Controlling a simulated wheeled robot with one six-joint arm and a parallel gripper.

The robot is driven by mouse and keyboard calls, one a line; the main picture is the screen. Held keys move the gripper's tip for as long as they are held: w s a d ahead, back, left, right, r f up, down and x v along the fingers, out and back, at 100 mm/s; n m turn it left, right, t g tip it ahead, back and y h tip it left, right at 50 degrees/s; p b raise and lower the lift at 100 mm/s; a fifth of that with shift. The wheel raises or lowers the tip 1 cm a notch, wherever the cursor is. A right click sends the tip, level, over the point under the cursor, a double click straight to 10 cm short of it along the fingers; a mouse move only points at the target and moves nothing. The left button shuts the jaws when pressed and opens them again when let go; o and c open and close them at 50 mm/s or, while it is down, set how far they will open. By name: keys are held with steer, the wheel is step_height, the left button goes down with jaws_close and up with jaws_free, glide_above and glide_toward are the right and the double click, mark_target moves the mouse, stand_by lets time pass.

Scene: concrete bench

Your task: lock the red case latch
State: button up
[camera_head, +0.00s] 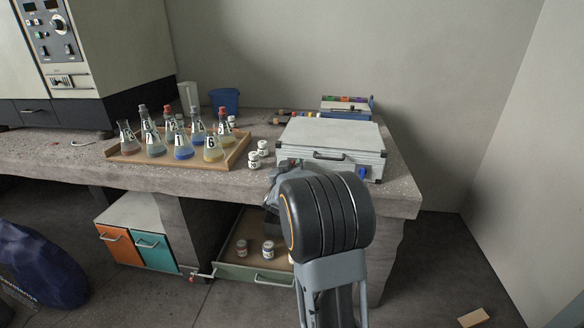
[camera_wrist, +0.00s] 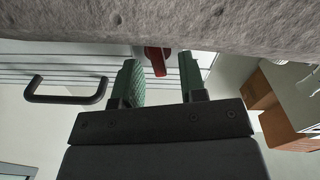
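The silver case (camera_head: 330,133) lies closed on the bench near its right end, with a black handle (camera_head: 328,155) on its front face. A blue latch (camera_head: 362,172) is right of the handle. In the wrist view, which is upside down, the red latch (camera_wrist: 157,61) shows on the case front, beside the black handle (camera_wrist: 66,98). My gripper (camera_wrist: 161,75) is open, with one green-padded finger on each side of the red latch and a gap visible. In the head view my arm hides the red latch. I cannot tell whether the latch touches a finger.
Two white jars (camera_head: 258,155) stand just left of the case. A wooden tray (camera_head: 238,154) of labelled flasks is further left. A tool rack (camera_head: 347,105) is behind the case. Below the bench, an open drawer (camera_head: 252,276) holds small jars.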

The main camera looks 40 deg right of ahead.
steer(key=shift+c, duration=0.4)
jaws_close()
steer(key=shift+r+n+p, duration=0.25)
steer(key=shift+n+p, duration=0.45)
steer(key=shift+p, duration=0.45)
steer(key=shift+w+a+f+n+p, duration=0.1)
steer(key=shift+w+a+n+p, duration=0.05)
steer(key=shift+n+p, duration=0.85)
steer(key=shift+f+n, duration=0.3)
steer(key=shift+n, duration=0.3)
steer(key=shift+o, duration=0.4)
jaws_free()
steer(key=shift+a, duration=0.1)
